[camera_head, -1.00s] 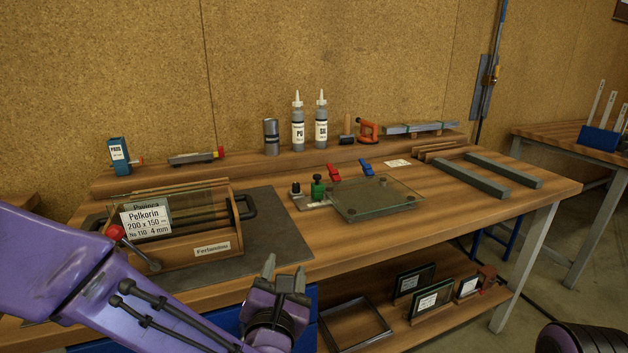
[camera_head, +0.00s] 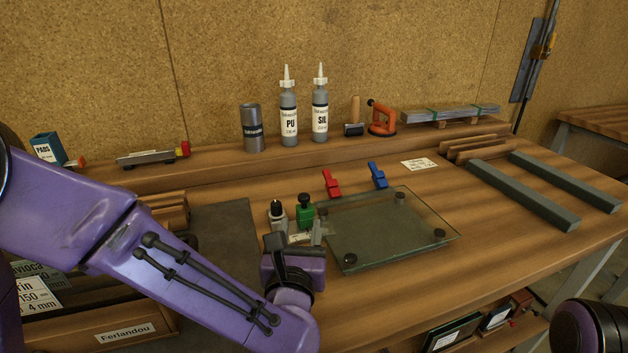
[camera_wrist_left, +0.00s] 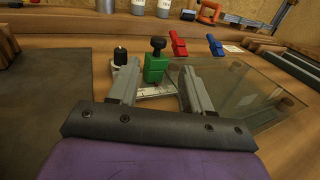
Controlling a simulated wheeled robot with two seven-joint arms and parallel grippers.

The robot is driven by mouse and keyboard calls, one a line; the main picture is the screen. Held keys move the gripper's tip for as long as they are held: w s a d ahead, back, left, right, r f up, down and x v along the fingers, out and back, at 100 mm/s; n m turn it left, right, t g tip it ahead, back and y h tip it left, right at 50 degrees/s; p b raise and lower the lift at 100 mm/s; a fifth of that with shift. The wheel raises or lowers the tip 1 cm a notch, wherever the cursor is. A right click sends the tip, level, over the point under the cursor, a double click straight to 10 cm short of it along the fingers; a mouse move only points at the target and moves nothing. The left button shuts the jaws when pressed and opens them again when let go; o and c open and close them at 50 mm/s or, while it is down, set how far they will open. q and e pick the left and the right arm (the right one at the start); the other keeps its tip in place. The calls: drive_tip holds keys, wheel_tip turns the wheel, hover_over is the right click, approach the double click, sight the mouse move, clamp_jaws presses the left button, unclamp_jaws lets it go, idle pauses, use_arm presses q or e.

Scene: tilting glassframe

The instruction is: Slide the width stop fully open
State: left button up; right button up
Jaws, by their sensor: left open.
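The green block (camera_head: 304,216) with a black knob, which looks like the width stop, sits upright on a short rail with a pale scale (camera_wrist_left: 152,93) at the left edge of the glass plate (camera_head: 385,235). A grey post with a black knob (camera_head: 278,216) stands just left of it. My left gripper (camera_head: 296,240) is open and empty, just in front of the green block. In the left wrist view the block (camera_wrist_left: 155,68) shows between the two fingers, slightly beyond their tips; contact cannot be told. My right gripper is out of view.
Red (camera_head: 332,184) and blue (camera_head: 377,176) clamps lie behind the plate. Bottles (camera_head: 289,118) stand on the back shelf. A dark mat (camera_head: 222,245) and a wooden box (camera_head: 120,330) are at left. Grey bars (camera_head: 525,195) lie at right.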

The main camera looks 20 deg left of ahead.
sight(303, 202)
use_arm(q)
drive_tip(key=shift+w, duration=0.4)
drive_tip(key=w, duration=0.3)
drive_tip(key=w+a+p, duration=0.1)
drive_tip(key=w, duration=0.2)
drive_tip(key=w+a, duration=0.1)
drive_tip(key=w, duration=0.2)
drive_tip(key=shift+a+r, duration=0.15)
drive_tip(key=shift+r, duration=0.05)
clamp_jaws()
